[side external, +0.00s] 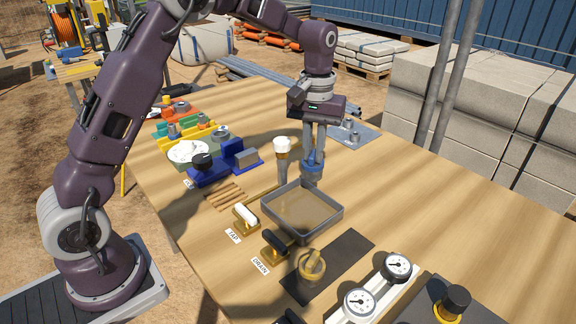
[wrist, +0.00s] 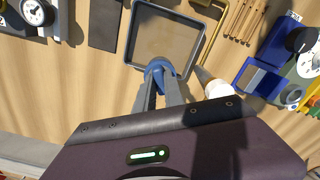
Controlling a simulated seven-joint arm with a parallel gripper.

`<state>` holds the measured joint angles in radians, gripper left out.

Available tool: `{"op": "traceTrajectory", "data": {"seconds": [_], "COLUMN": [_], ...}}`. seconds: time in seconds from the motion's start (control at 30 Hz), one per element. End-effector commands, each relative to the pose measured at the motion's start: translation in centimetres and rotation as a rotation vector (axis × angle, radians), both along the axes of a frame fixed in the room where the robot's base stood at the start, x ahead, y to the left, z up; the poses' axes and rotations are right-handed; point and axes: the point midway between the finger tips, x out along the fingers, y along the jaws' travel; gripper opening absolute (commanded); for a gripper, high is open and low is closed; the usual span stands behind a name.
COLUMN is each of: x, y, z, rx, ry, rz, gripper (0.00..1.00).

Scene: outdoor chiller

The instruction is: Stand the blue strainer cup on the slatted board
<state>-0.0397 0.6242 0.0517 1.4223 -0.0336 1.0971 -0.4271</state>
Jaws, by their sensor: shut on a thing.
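My gripper (side external: 313,152) is shut on the blue strainer cup (side external: 312,167), its fingers pointing down. In the side external view the cup is at the far edge of the square grey tray (side external: 337,222). In the wrist view the cup (wrist: 158,67) overlaps that tray's near rim, and the fingers hide part of it. I cannot tell whether it touches the rim. The slatted board (side external: 226,195), a row of thin brown slats, lies on the table left of the tray. It also shows at the top right of the wrist view (wrist: 245,18).
A white-topped upright pipe (side external: 282,150) stands close left of my gripper. Tap (side external: 245,216) and drain (side external: 276,243) handles are beside the tray. A blue clamp-like fixture (side external: 225,165) stands beyond the slatted board. Bare tabletop lies right of the tray.

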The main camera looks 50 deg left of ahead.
Motion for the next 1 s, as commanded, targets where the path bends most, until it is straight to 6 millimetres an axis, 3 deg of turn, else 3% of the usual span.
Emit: {"op": "traceTrajectory", "data": {"seconds": [0.13, 0.3, 0.63, 0.8, 1.0], "x": [0.1, -0.1, -3.6, -7.2, -11.5], "y": [0.0, 0.3, 7.2, 11.6, 15.1], "z": [3.6, 6.5, 6.6, 6.6, 6.4], "rx": [0.000, 0.001, 0.002, 0.002, 0.001], "ry": [-0.007, -0.004, -0.001, -0.001, -0.001], "rz": [-0.001, 0.006, 0.175, 0.304, 0.435], "gripper": [0.00, 0.00, 0.00, 0.00, 0.00]}}
